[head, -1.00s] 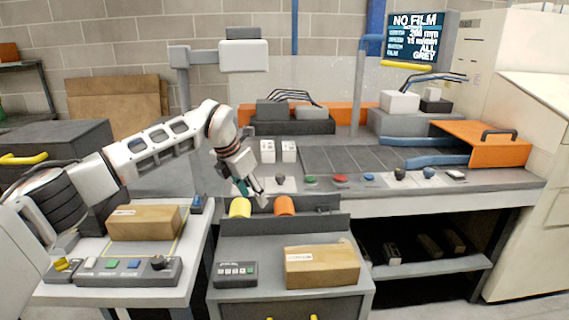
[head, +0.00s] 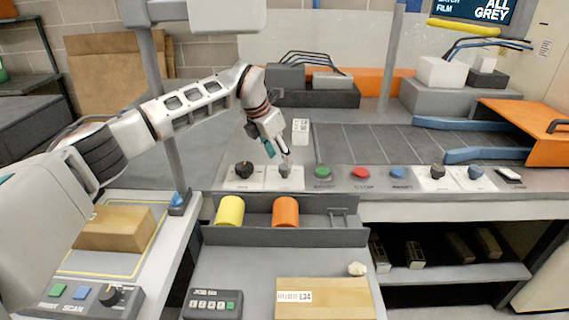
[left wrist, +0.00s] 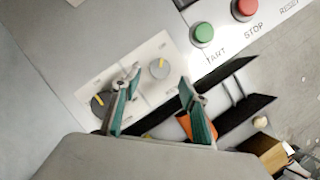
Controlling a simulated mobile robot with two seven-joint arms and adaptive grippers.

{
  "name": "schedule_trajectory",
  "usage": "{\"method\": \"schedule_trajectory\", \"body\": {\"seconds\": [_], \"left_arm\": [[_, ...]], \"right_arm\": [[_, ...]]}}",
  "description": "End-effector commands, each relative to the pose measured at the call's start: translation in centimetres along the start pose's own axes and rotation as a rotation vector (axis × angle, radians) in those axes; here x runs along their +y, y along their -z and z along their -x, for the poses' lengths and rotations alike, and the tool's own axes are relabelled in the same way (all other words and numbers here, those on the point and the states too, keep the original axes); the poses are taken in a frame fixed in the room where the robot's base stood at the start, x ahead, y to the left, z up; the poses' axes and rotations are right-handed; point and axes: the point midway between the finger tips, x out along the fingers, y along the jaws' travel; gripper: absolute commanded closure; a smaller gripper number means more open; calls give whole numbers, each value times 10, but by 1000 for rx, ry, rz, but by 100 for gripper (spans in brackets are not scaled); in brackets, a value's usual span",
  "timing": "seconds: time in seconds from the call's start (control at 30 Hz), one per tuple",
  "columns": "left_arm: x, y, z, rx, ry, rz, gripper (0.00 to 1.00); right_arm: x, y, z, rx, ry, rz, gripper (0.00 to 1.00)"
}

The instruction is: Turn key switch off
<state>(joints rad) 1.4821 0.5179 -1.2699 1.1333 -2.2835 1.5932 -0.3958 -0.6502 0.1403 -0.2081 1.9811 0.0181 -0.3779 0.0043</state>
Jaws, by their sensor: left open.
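On the control panel's left end, a grey knob (head: 284,170) sits on a white plate beside a black knob (head: 244,169). Which of them is the key switch, I cannot tell for sure. In the left wrist view the grey knob (left wrist: 158,68) has a yellow mark and lies between the fingertips in the picture. The black knob (left wrist: 98,104), also with a yellow mark, is partly behind the left finger. My left gripper (head: 277,151) is open and empty, its teal fingers pointing down just above the grey knob. Contact is not visible. My right gripper is out of view.
Right along the panel are green (head: 322,172), red (head: 361,172) and blue (head: 398,172) buttons, then more knobs. Yellow (head: 230,211) and orange (head: 286,212) rolls lie in a tray below the panel. A conveyor (head: 380,148) runs behind. A screen (head: 485,10) stands above.

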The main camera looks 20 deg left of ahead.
Motion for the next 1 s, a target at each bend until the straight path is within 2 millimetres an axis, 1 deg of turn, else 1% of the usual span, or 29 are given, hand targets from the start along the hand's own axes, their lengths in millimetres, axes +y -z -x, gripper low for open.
{"method": "schedule_trajectory", "body": {"seconds": [0.03,0.1,0.2,0.3,0.5,0.67,0.7,0.77,0.8,0.83,0.87,1.0], "left_arm": [[-1,1,-11,3,3,1,56],[-1,1,-22,2,3,1,56],[-1,1,-35,2,3,1,56],[-1,1,-44,2,2,0,56],[0,0,-49,-1,0,-1,56],[0,0,-48,-1,0,-1,56],[0,0,-48,-1,0,-1,59],[0,0,-48,-1,0,-1,75],[0,0,-48,-1,0,-1,85],[0,0,-48,-1,0,-1,93],[0,0,-48,-1,0,-1,94],[0,0,-48,0,0,0,94]], "right_arm": [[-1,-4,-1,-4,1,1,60],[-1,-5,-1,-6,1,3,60],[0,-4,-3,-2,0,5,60],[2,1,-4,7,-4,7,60],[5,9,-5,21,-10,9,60],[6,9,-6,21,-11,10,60],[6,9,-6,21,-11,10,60],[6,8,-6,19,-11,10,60],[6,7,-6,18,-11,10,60],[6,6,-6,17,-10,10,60],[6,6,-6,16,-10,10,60],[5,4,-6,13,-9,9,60]]}}
